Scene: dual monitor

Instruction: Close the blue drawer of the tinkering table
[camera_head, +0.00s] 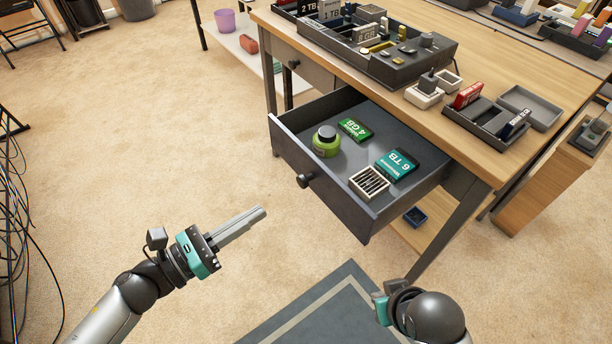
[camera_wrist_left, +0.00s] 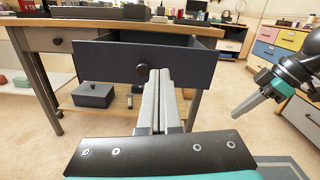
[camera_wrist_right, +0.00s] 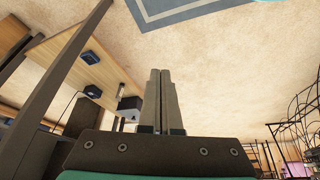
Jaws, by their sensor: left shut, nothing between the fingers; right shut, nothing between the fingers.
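The blue drawer (camera_head: 340,199) of the wooden tinkering table (camera_head: 482,165) is pulled well open, and its dark blue-grey front has a round black knob (camera_head: 305,180). It holds a green-yellow jar (camera_head: 326,142), a green box (camera_head: 355,129), a teal box (camera_head: 398,163) and a slotted beige box (camera_head: 369,182). My left gripper (camera_head: 262,211) is shut and empty, in front of the drawer and apart from it. In the left wrist view the drawer front (camera_wrist_left: 110,62) lies straight ahead, its knob just above the fingertips (camera_wrist_left: 160,74). My right gripper (camera_wrist_right: 160,72) is shut and empty, low beside the table's near leg.
A grey organizer (camera_head: 385,62) and a small tray (camera_head: 486,125) stand on the tabletop. A second drawer (camera_head: 300,66) beside the open one is shut. A grey-bordered mat (camera_head: 320,305) lies on the carpet. Cables (camera_head: 18,225) hang at the left.

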